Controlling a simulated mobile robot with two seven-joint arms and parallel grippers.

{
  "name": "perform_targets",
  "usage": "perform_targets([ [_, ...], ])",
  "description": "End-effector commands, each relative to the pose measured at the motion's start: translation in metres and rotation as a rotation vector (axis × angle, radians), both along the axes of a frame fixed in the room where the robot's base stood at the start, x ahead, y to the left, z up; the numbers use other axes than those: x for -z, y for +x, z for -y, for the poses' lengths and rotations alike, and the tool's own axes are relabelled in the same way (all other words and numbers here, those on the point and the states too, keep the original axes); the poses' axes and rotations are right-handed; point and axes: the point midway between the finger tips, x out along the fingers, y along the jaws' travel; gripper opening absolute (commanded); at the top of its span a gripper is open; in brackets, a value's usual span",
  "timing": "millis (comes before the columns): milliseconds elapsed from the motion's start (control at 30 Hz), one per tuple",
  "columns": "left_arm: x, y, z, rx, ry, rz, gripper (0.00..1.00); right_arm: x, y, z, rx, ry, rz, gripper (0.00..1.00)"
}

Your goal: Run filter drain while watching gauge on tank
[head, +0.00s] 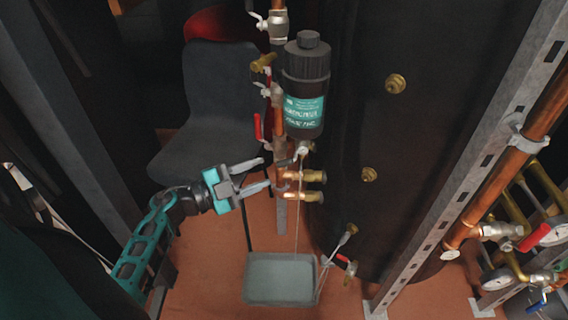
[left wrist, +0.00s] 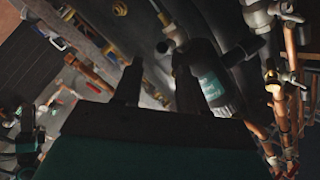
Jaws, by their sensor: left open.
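The filter (head: 306,92) is a dark canister with a teal label, upright on the copper pipework in front of the tank (head: 420,130). A small drain valve (head: 303,148) sits at its bottom. A thin pale line, looking like a water stream, runs from there down to a grey tray (head: 262,298) on the floor. My left gripper (head: 266,174) is open and empty, just left of and below the drain valve. The filter also shows in the left wrist view (left wrist: 212,85), beyond the fingers. I cannot make out a gauge on the tank's face. My right gripper is out of view.
Brass fittings (head: 396,84) stick out of the tank. A red-handled valve (head: 350,268) is near the tray. A grey chair (head: 215,105) stands behind my left gripper. A slotted metal post (head: 470,160) and pipework with round dials (head: 497,280) are at right.

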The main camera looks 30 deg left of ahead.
Motion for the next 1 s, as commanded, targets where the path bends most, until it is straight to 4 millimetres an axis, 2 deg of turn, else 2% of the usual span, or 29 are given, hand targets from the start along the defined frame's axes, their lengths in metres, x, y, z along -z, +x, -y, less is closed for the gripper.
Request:
perform_targets([
  [33, 0.001, 0.012, 0.005, 0.000, -0.001, 0.005, 0.42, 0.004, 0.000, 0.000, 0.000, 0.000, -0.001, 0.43],
  [200, 0.001, 0.041, 0.020, -0.001, -0.002, 0.004, 0.42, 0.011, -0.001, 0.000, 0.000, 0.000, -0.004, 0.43],
  [400, 0.001, 0.062, 0.031, -0.002, -0.001, 0.000, 0.42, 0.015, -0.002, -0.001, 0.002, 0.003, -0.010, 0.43],
  [800, 0.000, 0.068, 0.034, -0.001, -0.001, 0.000, 0.42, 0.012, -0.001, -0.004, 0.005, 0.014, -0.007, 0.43],
  [1000, 0.000, 0.068, 0.034, -0.001, -0.001, 0.000, 0.23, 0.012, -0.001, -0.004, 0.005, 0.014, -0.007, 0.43],
])
